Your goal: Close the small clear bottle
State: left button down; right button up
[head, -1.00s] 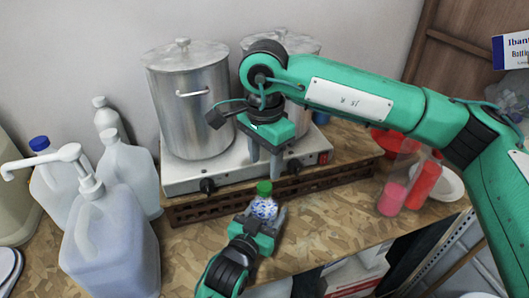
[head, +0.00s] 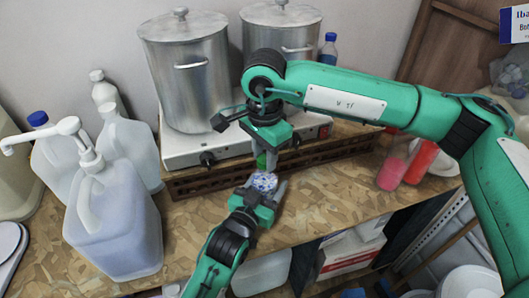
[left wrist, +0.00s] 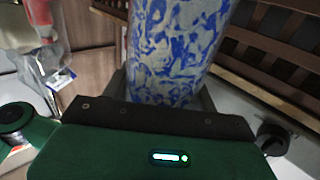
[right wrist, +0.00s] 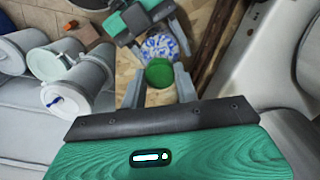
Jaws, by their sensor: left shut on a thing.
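The small bottle (head: 264,183), clear with a blue-and-white pattern, stands about upright above the front of the table. My left gripper (head: 262,190) is shut on its body, and the patterned side fills the top of the left wrist view (left wrist: 175,45). A green cap (right wrist: 160,72) sits at the bottle's top; I cannot tell how tightly it is seated. My right gripper (right wrist: 158,82) is open, pointing down over the bottle, with its fingers on either side of the cap. In the head view, the right gripper (head: 266,155) partly hides the cap.
Two steel pots (head: 188,75) stand on a white stove (head: 185,150) behind the grippers. A big pump jug (head: 115,225) and white jugs stand at left. Pink and red containers (head: 392,172) are at right. The wooden table (head: 340,195) is clear between; its front edge is close.

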jog(key=shift+c, duration=1.2)
jog(key=o, duration=1.1)
jog(key=shift+o, duration=0.2)
jog(key=shift+r, duration=0.1)
notch_tip(320, 180, up, 12)
pick_arm(q)
jog(key=shift+c, duration=1.8)
grip_release()
